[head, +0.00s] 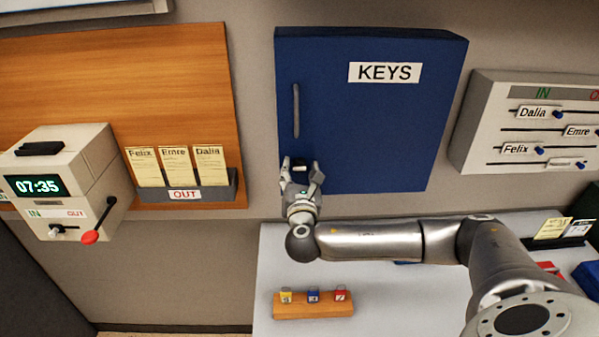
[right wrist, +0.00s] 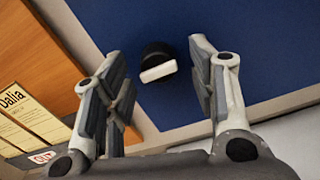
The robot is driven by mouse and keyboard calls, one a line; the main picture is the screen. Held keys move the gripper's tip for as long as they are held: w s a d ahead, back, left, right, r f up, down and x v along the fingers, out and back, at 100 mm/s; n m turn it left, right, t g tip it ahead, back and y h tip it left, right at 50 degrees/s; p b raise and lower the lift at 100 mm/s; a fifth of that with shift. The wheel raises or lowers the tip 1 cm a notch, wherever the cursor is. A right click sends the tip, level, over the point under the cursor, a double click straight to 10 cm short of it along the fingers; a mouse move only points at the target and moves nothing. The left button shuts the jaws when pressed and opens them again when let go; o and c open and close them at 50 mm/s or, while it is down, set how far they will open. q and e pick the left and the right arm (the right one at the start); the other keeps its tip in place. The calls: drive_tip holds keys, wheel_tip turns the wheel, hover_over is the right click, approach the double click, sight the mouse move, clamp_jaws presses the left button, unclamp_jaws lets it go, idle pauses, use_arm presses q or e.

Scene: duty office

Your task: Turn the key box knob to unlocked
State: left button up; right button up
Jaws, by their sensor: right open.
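The blue key box (head: 370,120), labelled KEYS, hangs shut on the wall with a vertical handle (head: 296,110) at its left side. My right gripper (head: 302,168) is at the lower left of its door. In the right wrist view the knob (right wrist: 157,62) shows as a dark round base with a white bar. My right gripper (right wrist: 160,88) is open, with its fingers on either side of the knob and apart from it. My left gripper is not in view.
A time clock (head: 65,180) with a red-tipped lever and a card rack (head: 185,188) are on the left. An IN/OUT slider board (head: 530,125) hangs on the right. Below, a desk (head: 390,300) bears a wooden block (head: 313,308) with coloured tags.

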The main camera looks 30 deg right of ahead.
drive_tip(key=c, duration=1)
drive_tip(key=shift+f, duration=0.1)
drive_tip(key=shift+f+m+b, duration=0.1)
drive_tip(key=shift+m+b, duration=0.6)
drive_tip(key=shift+f+m+b, duration=0.1)
drive_tip(key=shift+m+b, duration=0.85)
drive_tip(key=shift+m, duration=0.25)
drive_tip(key=m+b, duration=0.4)
drive_tip(key=m, duration=0.1)
drive_tip(key=shift+a+m, duration=0.15)
drive_tip(key=shift+m, duration=0.15)
drive_tip(key=m+b, duration=0.2)
drive_tip(key=m, duration=0.2)
drive_tip(key=shift+r+b, duration=0.2)
drive_tip(key=shift+b, duration=0.15)
drive_tip(key=shift+r+m+b, duration=0.2)
drive_tip(key=shift+m+b, duration=0.75)
drive_tip(key=shift+m, duration=1.35)
